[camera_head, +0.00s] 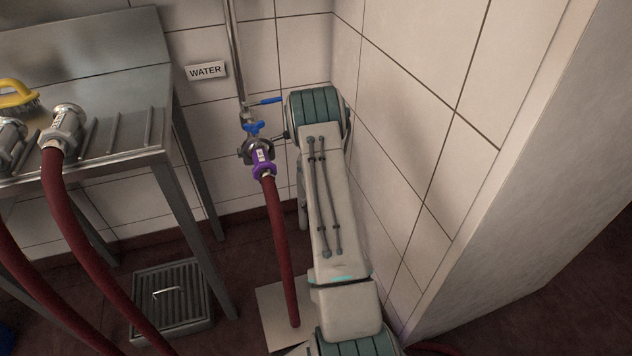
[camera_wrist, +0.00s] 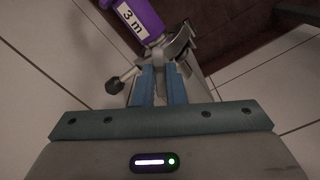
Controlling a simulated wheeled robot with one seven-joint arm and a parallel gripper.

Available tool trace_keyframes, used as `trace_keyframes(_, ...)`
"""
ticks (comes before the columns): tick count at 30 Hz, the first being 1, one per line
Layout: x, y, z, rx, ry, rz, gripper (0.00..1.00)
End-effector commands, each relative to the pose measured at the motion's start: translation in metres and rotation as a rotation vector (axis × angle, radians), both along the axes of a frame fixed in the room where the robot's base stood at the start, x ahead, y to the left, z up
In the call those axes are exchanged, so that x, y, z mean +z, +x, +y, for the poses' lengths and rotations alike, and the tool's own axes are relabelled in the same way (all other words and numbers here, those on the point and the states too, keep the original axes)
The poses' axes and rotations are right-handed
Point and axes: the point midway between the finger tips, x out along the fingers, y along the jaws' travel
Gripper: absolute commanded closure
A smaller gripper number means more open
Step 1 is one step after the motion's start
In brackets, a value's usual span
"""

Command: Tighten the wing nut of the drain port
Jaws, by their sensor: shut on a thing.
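A purple hose coupling (camera_head: 262,160) with a white label is joined by a metal clamp (camera_head: 247,150) to a fitting on the wall pipe, under a WATER sign. A drain sign is not in view. In the wrist view the purple coupling (camera_wrist: 136,18) shows "3 m", with the metal clamp (camera_wrist: 178,47) beside it. The two blue fingers of my gripper (camera_wrist: 161,74) are shut at the clamp, on its wing nut, which is mostly hidden between them. In the head view my arm hides the gripper.
A red hose (camera_head: 281,250) hangs from the coupling to the floor. Blue handles (camera_head: 255,127) sit at the pipe. A steel bench (camera_head: 105,140) on the left carries more hose ends and a yellow brush (camera_head: 18,95). A floor grate (camera_head: 172,295) lies below. Tiled walls are close behind and right.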

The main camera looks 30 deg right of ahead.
Motion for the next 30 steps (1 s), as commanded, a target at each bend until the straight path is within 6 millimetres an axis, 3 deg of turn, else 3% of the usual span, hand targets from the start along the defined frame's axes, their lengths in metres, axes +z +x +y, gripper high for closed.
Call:
trace_keyframes(18,0.0014,0.0021,-0.0006,-0.570,-0.004,-0.010,1.00)
trace_keyframes(30,0.0016,0.0019,-0.0011,-0.811,-0.004,-0.012,1.00)
